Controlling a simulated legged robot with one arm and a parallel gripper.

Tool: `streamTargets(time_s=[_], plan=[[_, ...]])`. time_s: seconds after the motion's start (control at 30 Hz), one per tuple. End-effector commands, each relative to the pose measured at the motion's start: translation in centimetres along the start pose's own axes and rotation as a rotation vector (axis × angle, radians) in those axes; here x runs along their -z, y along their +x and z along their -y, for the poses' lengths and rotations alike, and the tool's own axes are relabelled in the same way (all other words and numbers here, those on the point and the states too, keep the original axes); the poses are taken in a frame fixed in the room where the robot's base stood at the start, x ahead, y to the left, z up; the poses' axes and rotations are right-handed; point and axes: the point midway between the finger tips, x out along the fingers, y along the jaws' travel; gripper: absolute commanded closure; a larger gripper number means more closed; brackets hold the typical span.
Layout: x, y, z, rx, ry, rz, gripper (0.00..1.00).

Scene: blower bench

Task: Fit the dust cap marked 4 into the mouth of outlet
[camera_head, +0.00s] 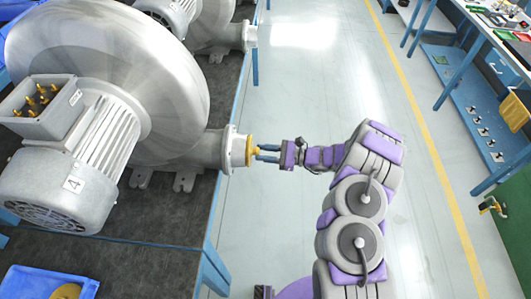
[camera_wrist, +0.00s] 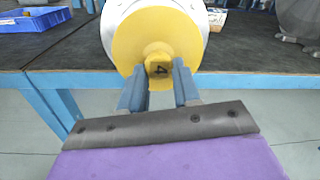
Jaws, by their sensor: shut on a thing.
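The yellow dust cap (camera_wrist: 182,33) has a knob marked 4 facing the wrist camera. My gripper (camera_wrist: 162,78) is shut on this knob, one blue finger on each side. In the head view the cap (camera_head: 249,151) is at the mouth of the outlet (camera_head: 236,150), a grey flanged pipe of the blower (camera_head: 110,85) whose motor is marked 4. My gripper (camera_head: 262,152) reaches it from the right. In the wrist view the cap lies in front of the pale flange (camera_wrist: 112,27) and hides the mouth. I cannot tell how deep the cap sits.
The blower stands on a dark-topped bench (camera_head: 150,225) with blue legs. A blue tray (camera_head: 28,283) with a yellow piece is at the lower left. A second blower (camera_head: 215,28) is behind. Open floor (camera_head: 320,90) lies right of the bench, then another workbench (camera_head: 480,60).

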Motion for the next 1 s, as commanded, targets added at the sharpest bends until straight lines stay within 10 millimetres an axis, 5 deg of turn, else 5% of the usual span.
streamTargets(time_s=[1.0], plan=[[0.01,0.54,-0.01,-0.016,-0.004,-0.002,1.0]])
